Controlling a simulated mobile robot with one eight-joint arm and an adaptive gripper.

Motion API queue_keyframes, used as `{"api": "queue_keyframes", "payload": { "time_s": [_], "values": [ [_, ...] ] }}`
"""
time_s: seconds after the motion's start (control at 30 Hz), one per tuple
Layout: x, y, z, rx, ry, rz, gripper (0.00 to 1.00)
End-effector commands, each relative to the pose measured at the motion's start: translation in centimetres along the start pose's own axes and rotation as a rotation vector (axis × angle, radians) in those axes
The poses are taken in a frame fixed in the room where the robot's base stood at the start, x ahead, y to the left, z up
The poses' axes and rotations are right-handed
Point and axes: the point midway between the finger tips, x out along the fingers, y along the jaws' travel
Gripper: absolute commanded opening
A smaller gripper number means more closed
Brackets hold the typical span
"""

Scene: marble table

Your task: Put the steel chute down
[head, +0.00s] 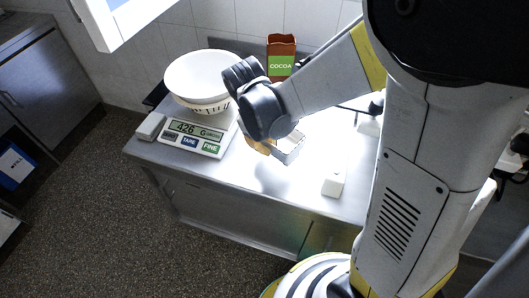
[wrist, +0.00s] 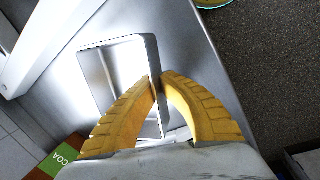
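The steel chute (head: 289,149) is a grey metal channel under my arm's end in the head view. In the wrist view the chute (wrist: 151,62) shows as an open, frame-like shape with raised walls. My gripper (wrist: 160,78) has its yellow fingers on either side of one chute wall, pinching it. In the head view my gripper (head: 272,146) is partly hidden behind my wrist. The chute is over the bright middle of the steel table (head: 240,188); I cannot tell whether it touches the top.
A scale (head: 198,137) reading 426 carries a white bowl (head: 203,75) at left. A white block (head: 151,126) lies beside it. A cocoa box (head: 281,57) stands at the back. A small white block (head: 334,185) sits near the front edge. The tabletop between is clear.

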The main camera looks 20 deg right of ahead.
Motion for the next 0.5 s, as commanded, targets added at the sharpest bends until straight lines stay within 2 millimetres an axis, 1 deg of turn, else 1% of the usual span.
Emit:
{"api": "queue_keyframes", "payload": {
  "time_s": [0.03,0.17,0.3,0.37,0.5],
  "values": [
    [0.8,-0.1,-0.1,0.0,0.0,0.0,0.0],
    [1.7,-0.3,-0.2,0.001,0.0,0.0,0.0],
    [3.8,-0.7,-0.4,0.001,0.0,0.0,0.0],
    [4.6,-0.8,-0.5,0.001,0.0,0.0,0.0],
    [4.6,-0.9,-0.4,0.001,0.0,0.0,0.0]
  ]
}}
